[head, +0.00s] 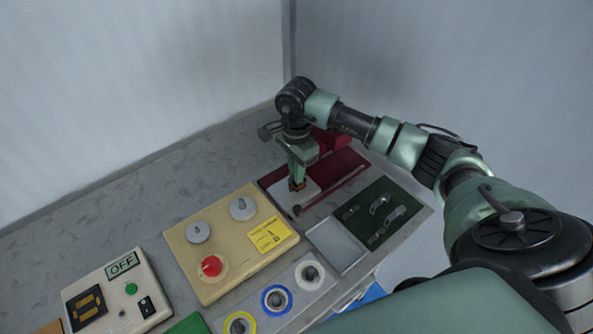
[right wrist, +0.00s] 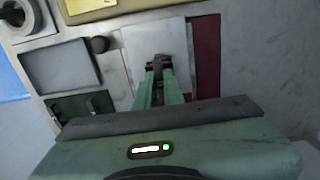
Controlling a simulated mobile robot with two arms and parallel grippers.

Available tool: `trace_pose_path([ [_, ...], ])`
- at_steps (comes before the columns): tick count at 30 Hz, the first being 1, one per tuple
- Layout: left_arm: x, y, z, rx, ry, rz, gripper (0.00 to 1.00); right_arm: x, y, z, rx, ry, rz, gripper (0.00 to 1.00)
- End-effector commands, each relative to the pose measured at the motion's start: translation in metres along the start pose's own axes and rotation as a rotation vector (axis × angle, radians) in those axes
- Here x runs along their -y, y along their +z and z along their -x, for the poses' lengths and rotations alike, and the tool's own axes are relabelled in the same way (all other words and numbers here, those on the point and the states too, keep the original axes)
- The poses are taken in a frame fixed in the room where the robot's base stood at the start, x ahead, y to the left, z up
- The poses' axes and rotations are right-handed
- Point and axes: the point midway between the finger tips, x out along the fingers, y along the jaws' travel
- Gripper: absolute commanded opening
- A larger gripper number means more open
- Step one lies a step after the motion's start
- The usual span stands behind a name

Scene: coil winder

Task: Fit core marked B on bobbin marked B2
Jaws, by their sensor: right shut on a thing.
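My right gripper (head: 297,181) is shut on a small dark and orange-brown piece (head: 298,186), low over a white plate on a dark red base (head: 268,178). In the right wrist view the piece (right wrist: 160,62) sits between the fingertips, in front of the white plate (right wrist: 130,62). I cannot tell whether it touches the plate. Its marking cannot be read, so I cannot tell whether it is the core or the bobbin. No B or B2 mark is legible in either view. My left gripper is not in view.
A green board (head: 410,203) and a grey tray (head: 338,245) are nearby. A beige board (head: 207,270) with knobs, a ringed-spool strip (head: 312,292) and a switch box marked OFF (head: 115,287) stand nearer.

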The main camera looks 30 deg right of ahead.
Motion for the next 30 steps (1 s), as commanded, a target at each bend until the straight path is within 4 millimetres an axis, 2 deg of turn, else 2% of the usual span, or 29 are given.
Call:
trace_pose_path([
  [7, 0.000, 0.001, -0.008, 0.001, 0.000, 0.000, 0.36, 0.000, 0.000, -0.008, 0.000, 0.000, 0.000, 0.00],
  [8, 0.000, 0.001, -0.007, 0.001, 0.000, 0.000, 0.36, 0.000, 0.000, -0.007, 0.000, 0.000, 0.000, 0.15],
  [10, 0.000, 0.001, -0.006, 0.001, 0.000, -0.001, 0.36, 0.000, 0.000, -0.006, 0.000, 0.000, 0.000, 0.34],
  [22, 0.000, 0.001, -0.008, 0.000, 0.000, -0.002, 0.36, 0.001, 0.000, -0.002, 0.000, -0.002, 0.000, 0.35],
  [30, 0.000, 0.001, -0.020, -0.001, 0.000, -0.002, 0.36, 0.001, 0.000, 0.041, 0.000, -0.005, 0.001, 0.35],
])
